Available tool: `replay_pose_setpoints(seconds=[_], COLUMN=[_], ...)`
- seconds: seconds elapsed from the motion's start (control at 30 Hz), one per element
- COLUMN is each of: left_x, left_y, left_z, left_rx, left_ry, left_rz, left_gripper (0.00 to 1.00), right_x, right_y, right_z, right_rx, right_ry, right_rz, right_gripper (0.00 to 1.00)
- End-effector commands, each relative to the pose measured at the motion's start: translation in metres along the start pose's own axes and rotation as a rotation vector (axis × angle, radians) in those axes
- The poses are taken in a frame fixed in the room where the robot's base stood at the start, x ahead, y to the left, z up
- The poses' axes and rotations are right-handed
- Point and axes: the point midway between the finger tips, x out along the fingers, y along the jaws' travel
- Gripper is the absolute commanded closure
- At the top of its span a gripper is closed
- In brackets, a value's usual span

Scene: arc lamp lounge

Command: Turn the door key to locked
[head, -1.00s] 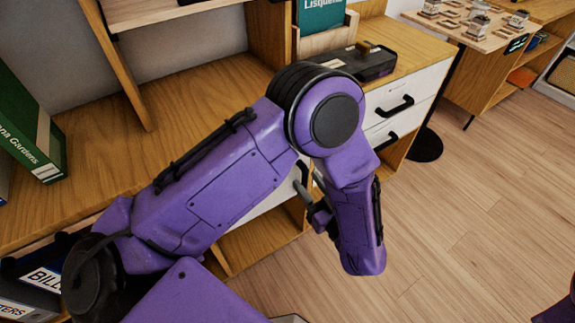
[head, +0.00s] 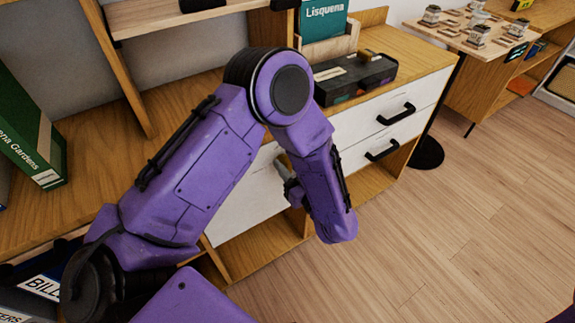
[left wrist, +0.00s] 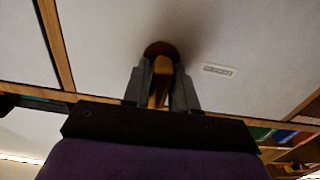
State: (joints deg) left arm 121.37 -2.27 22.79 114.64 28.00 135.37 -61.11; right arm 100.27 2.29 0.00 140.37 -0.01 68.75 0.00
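In the left wrist view a brass-coloured key (left wrist: 160,76) stands out from a round brown keyhole plate (left wrist: 160,49) on a pale door (left wrist: 100,45). The two grey fingers of my left gripper (left wrist: 161,82) lie on either side of the key, very close to it. I cannot tell whether they press on it. In the head view my purple left arm hides most of the pale door (head: 242,207) under the desk, and the key is hidden there. My right gripper is out of view.
A small pale label (left wrist: 218,70) sits beside the keyhole. White drawers (head: 400,112) with black handles are to the right of my arm, under a dark box (head: 352,80). A green book (head: 30,140) is at the left. The wood floor (head: 470,220) at right is clear.

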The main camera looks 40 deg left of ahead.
Motion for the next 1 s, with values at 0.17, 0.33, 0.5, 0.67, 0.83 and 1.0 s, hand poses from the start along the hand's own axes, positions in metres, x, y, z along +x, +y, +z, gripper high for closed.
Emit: replay_pose_setpoints(seconds=[0.17,0.33,0.5,0.67,0.83,1.0], left_x=[0.0,0.0,0.0,0.0,0.0,0.0], left_y=[0.0,0.0,0.0,-0.001,-0.003,-0.004], left_z=[0.0,0.0,-0.001,-0.001,-0.001,0.0], left_rx=[0.0,-0.012,-0.065,-0.165,-0.315,-0.477], left_ry=[0.0,0.0,0.0,0.0,0.0,0.0], left_rz=[0.0,0.0,0.0,0.001,0.0,0.0], left_gripper=[1.0,1.0,1.0,1.0,1.0,1.0], right_x=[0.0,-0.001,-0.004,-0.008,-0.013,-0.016], right_y=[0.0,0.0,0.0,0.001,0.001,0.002], right_z=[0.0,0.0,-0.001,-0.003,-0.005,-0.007], right_rx=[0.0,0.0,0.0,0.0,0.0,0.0], right_ry=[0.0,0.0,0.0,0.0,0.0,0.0], right_rz=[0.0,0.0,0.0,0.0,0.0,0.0], right_gripper=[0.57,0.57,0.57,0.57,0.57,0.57])
